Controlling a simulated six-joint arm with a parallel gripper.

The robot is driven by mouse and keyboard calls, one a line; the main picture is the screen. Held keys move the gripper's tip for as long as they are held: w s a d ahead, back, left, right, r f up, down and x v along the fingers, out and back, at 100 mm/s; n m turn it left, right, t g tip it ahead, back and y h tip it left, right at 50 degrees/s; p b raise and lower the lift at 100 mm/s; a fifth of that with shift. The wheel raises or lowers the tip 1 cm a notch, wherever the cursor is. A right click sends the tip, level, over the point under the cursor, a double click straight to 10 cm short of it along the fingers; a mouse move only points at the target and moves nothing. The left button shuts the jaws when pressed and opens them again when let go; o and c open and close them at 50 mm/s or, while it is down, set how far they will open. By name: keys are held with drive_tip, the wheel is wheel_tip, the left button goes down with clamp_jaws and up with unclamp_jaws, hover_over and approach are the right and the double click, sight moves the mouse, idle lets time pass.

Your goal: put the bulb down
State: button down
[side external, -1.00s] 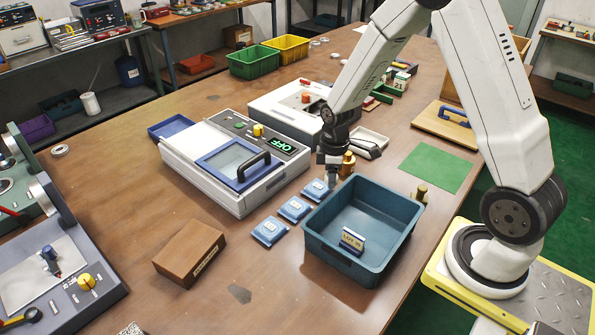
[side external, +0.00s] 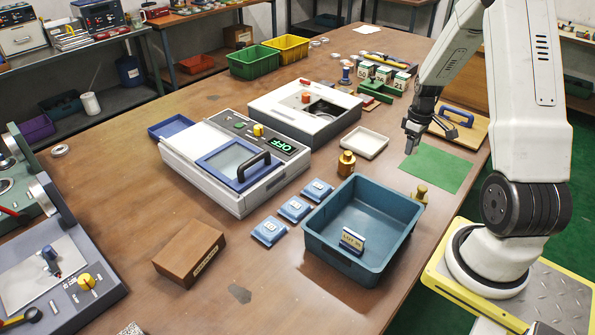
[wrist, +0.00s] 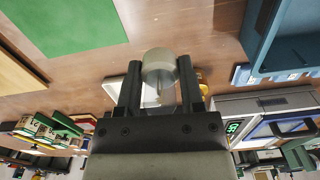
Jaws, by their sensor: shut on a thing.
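My gripper (side external: 411,148) is above the table near the left edge of the green mat (side external: 440,169). The bulb is too small to make out clearly in the side external view. The green mat is flat and bare, and shows at the upper left of the wrist view (wrist: 65,22).
A teal bin (side external: 330,253) with a label card is in front. A wooden board with a blue handle (side external: 457,113) lies behind the mat.

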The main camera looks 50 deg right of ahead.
drive_tip(key=shift+s+d+m, duration=0.6)
drive_tip(key=shift+s+d, duration=0.75)
drive_tip(key=shift+s, duration=0.05)
hover_over(399, 157)
drive_tip(key=s+a, duration=0.1)
drive_tip(key=f, duration=0.8)
drive_tip(key=shift+s+a, duration=0.15)
drive_tip(key=shift+a, duration=0.05)
drive_tip(key=shift+w+d+f, duration=0.5)
drive_tip(key=shift+f, duration=0.15)
drive_tip(key=shift+f, duration=0.1)
drive_tip(key=shift+w+d+f, duration=0.1)
drive_tip(key=shift+f, duration=1.55)
drive_tip(key=shift+f, duration=0.15)
